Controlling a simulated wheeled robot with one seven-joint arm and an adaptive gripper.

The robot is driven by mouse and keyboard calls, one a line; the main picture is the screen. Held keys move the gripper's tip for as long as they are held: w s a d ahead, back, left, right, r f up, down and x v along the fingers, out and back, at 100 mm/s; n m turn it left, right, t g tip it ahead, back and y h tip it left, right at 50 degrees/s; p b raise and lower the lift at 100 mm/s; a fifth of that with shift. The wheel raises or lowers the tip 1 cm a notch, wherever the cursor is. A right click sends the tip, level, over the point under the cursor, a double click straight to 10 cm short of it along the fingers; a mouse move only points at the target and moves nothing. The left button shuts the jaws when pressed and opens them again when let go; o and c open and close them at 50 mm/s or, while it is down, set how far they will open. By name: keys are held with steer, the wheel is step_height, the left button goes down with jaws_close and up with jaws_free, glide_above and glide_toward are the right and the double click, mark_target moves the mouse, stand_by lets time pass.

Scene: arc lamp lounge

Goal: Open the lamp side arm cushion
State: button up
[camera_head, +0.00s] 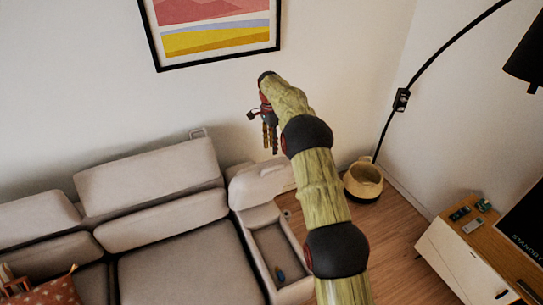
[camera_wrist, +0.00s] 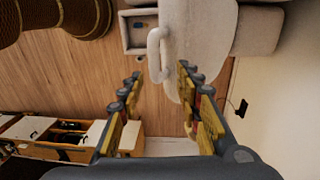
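The lamp side arm cushion (camera_head: 258,186) is the pale grey pad on the sofa's right arm. It stands tilted up at the back of the arm, and the storage compartment (camera_head: 262,240) in front of it is uncovered. A small blue item (camera_head: 280,275) lies inside. In the wrist view the cushion (camera_wrist: 205,30) carries a pale loop handle (camera_wrist: 155,52), with the compartment (camera_wrist: 126,35) beside it. My gripper (camera_head: 269,138) points down above and behind the cushion. In the wrist view my gripper (camera_wrist: 160,100) is open, with nothing held between its fingers; the handle lies beyond the fingertips.
The grey sofa (camera_head: 180,265) fills the lower left. A woven basket (camera_head: 363,182) stands by the arc lamp's pole (camera_head: 385,130), right of my arm. A cabinet (camera_head: 460,265) with small devices is at lower right. Wooden floor lies between cabinet and sofa. The wall is close behind my gripper.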

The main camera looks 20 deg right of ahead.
step_height(320, 180, up, 2)
steer(key=shift+r, duration=0.1)
steer(key=shift+w, duration=0.1)
stand_by(0.5)
